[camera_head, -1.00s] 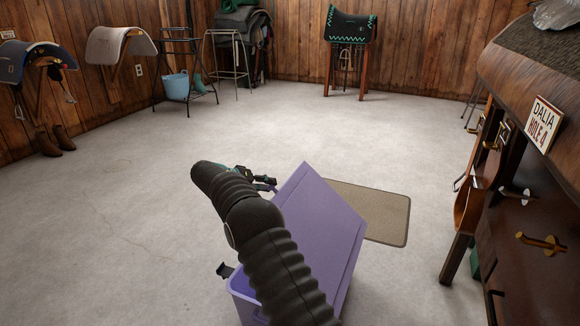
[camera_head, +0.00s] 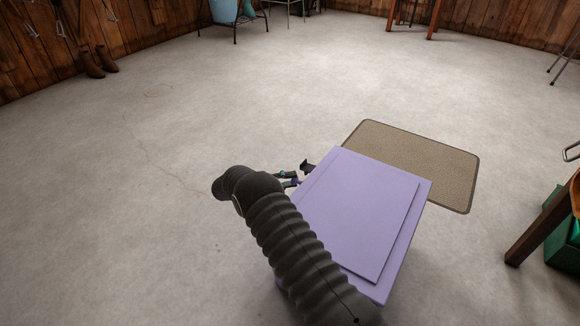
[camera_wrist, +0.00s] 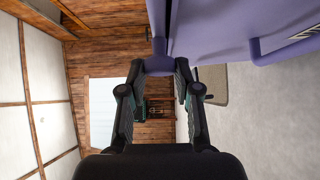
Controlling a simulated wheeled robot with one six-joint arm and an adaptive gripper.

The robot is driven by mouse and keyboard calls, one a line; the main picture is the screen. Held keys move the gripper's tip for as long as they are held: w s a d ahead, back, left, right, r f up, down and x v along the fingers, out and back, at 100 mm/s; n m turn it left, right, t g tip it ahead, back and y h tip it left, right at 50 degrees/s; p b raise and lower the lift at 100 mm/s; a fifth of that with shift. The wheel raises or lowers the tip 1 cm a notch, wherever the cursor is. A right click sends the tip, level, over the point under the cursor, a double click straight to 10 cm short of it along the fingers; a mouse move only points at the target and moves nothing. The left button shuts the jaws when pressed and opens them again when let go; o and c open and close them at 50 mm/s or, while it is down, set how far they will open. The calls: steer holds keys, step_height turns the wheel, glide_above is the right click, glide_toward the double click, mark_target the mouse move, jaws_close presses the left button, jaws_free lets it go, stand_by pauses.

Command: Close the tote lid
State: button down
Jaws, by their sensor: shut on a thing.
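The purple tote lid (camera_head: 358,212) lies close to level over the tote in the head view, with its raised panel facing up. The lid hides nearly all of the tote there. In the wrist view, the tote's purple wall (camera_wrist: 235,25) fills the upper right. My gripper (camera_head: 292,180) is at the lid's left edge, partly hidden behind my arm. In the wrist view, my gripper (camera_wrist: 158,75) has its fingers shut on the lid's purple edge (camera_wrist: 158,62). I cannot tell whether the lid sits flush on the rim.
A brown mat (camera_head: 420,165) lies on the floor just beyond the tote. A wooden leg (camera_head: 540,225) and a green box (camera_head: 567,240) stand at the right. The pale floor to the left is clear. Boots (camera_head: 98,62) and stands are far off by the wall.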

steer(key=shift+d+f, duration=0.15)
steer(key=shift+f, duration=0.25)
steer(key=shift+d+f, duration=0.1)
steer(key=shift+f, duration=0.05)
steer(key=c, duration=1)
jaws_free()
steer(key=shift+d, duration=0.1)
steer(key=shift+o, duration=0.7)
steer(key=shift+d+f, duration=0.1)
steer(key=shift+d, duration=0.05)
steer(key=shift+a+r, duration=0.2)
steer(key=shift+a, duration=0.15)
steer(key=s+a, duration=0.1)
steer(key=a, duration=1)
steer(key=shift+s+a, duration=0.35)
steer(key=shift+a, duration=0.05)
steer(key=shift+f, duration=0.1)
